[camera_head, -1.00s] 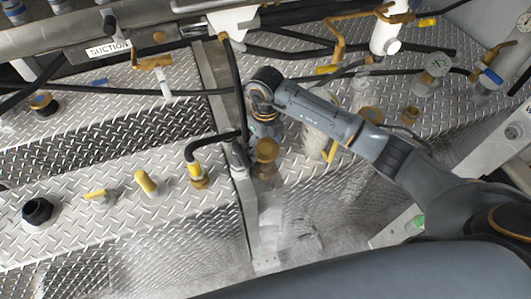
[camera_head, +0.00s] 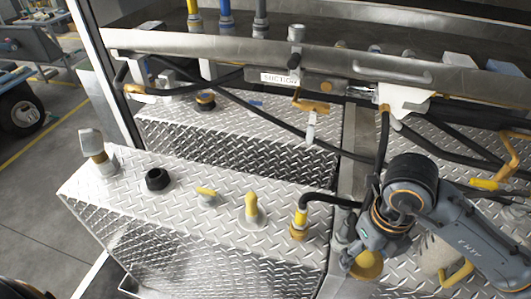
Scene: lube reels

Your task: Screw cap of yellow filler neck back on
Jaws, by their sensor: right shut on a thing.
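My right gripper (camera_head: 378,247) is at the lower right, pointing down, with my arm coming in from the right. It is shut on a round brass-yellow cap (camera_head: 367,265). The gripper and cap hide what is under them, so I cannot tell whether the cap touches a neck. My left gripper is not in view. I cannot make out which opening is the yellow filler neck. A yellow fitting (camera_head: 250,207) and a yellow hose connector (camera_head: 300,220) stand on the tread-plate tank left of my right gripper.
Black hoses cross the back tank. A steel rail with a SUCTION label (camera_head: 280,78) runs behind. Open floor lies at left.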

